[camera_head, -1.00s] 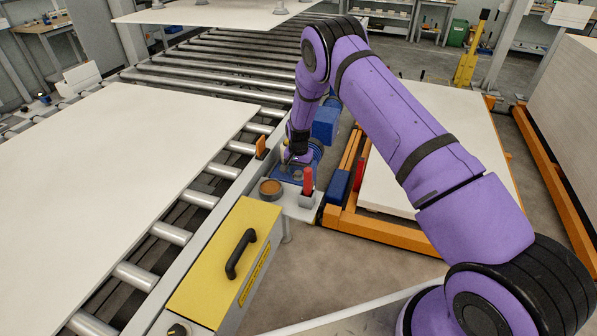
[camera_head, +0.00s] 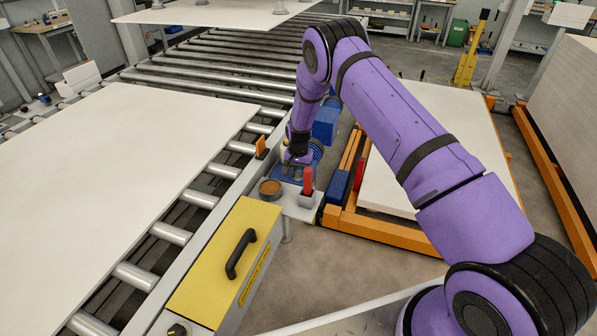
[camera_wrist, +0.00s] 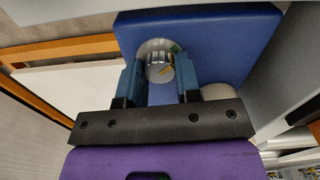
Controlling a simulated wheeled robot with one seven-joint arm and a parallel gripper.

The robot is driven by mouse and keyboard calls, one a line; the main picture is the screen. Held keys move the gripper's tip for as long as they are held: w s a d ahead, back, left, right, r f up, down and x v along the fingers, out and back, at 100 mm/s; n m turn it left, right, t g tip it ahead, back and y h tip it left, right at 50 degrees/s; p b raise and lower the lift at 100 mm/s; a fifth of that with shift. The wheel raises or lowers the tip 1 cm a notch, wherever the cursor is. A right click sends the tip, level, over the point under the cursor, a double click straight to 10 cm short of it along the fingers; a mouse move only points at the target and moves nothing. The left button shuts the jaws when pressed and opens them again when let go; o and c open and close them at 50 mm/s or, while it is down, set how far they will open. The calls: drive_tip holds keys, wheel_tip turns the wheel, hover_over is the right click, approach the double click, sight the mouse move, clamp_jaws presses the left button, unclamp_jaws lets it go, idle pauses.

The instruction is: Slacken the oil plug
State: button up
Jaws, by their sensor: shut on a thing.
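In the head view my gripper (camera_head: 297,160) is at the blue machine (camera_head: 288,174) beside the conveyor. The plug itself is hidden there behind the wrist and fingers.
A small shelf (camera_head: 300,212) in front of the machine holds a brown-topped round container (camera_head: 270,189) and a red-handled item (camera_head: 307,180) in a grey holder. A yellow cover (camera_head: 225,250) with a black handle is nearer. An orange-framed pallet (camera_head: 375,226) with white boards stands at right.

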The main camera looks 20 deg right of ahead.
sight(298, 172)
drive_tip(key=shift+n, duration=3.2)
drive_tip(key=o, duration=0.9)
wheel_tip(298, 172, up, 11)
drive_tip(key=shift+f, duration=0.1)
